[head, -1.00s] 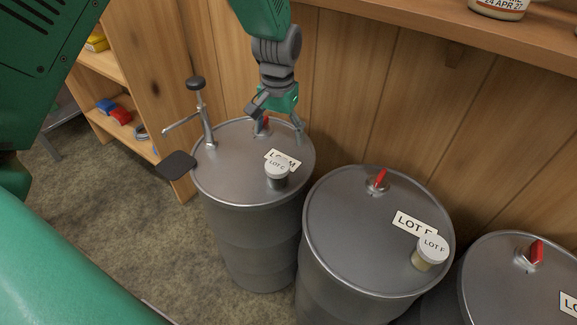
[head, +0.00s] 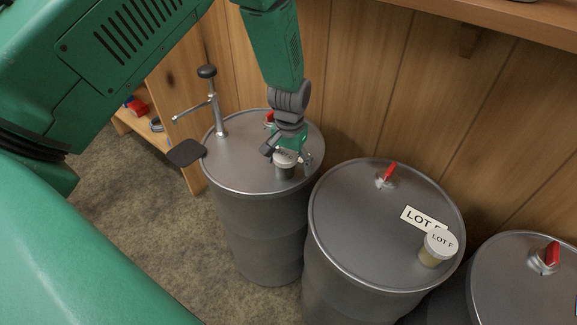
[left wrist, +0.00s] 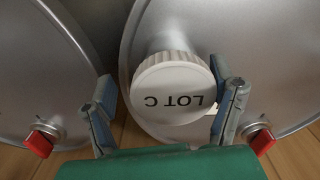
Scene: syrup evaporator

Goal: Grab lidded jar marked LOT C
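The lidded jar marked LOT C (head: 285,165) stands upright on the left drum's top in the head view. In the left wrist view its white lid (left wrist: 172,84) faces me, with LOT C reading upside down. My left gripper (head: 289,158) is over the jar from behind. In the left wrist view its fingers (left wrist: 160,105) are spread wide, one on each side of the lid. The right finger is close to the lid; I cannot tell if it touches. The left finger is clearly apart. My right gripper is not in view.
The left drum (head: 240,160) also carries a metal pump with a black knob (head: 207,72). The middle drum (head: 350,230) holds a jar marked LOT F (head: 439,246) and a red valve (head: 388,174). Another drum (head: 510,290) stands at right. A wooden shelf (head: 510,20) runs above.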

